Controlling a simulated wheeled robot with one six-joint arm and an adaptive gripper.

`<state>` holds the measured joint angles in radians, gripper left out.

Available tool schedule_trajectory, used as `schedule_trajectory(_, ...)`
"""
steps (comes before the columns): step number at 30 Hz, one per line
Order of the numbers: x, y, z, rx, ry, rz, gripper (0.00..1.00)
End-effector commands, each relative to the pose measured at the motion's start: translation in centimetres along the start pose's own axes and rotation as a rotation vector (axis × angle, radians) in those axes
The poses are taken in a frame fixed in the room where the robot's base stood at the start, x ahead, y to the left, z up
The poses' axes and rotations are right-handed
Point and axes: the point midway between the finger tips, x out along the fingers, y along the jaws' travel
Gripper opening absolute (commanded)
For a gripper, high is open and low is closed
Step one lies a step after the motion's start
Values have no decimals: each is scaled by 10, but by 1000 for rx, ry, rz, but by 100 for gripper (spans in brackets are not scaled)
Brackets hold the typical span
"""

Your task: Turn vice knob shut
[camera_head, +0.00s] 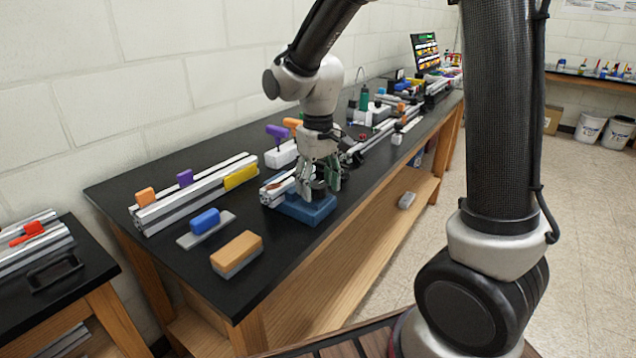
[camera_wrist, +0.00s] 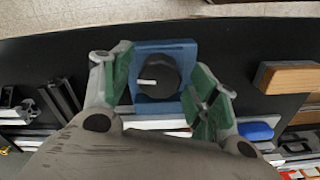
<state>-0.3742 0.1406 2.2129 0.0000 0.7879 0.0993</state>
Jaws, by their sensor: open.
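The vice is a blue block (camera_head: 306,209) on the black bench top near its front edge. In the wrist view its blue body (camera_wrist: 180,48) carries a round black knob (camera_wrist: 158,75) with a white mark pointing left. My gripper (camera_head: 320,186) is over the vice, pointing down, with green-padded fingers. In the wrist view my gripper (camera_wrist: 158,80) is open, with one finger on each side of the knob. The fingers look apart from the knob. In the head view the knob is mostly hidden by the fingers.
Aluminium extrusions (camera_head: 195,195) with coloured clamps lie left of the vice. A blue-handled block (camera_head: 205,222) and an orange-topped block (camera_head: 237,252) lie on the front left of the black bench (camera_head: 300,250). More extrusions and tools stand along the back right.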

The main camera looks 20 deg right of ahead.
Motion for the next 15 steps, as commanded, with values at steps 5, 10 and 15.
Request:
schedule_trajectory(5,0,0,0,0,0,0,34)
schedule_trajectory(10,0,0,0,0,0,0,14)
schedule_trajectory(15,0,0,0,75,0,0,14)
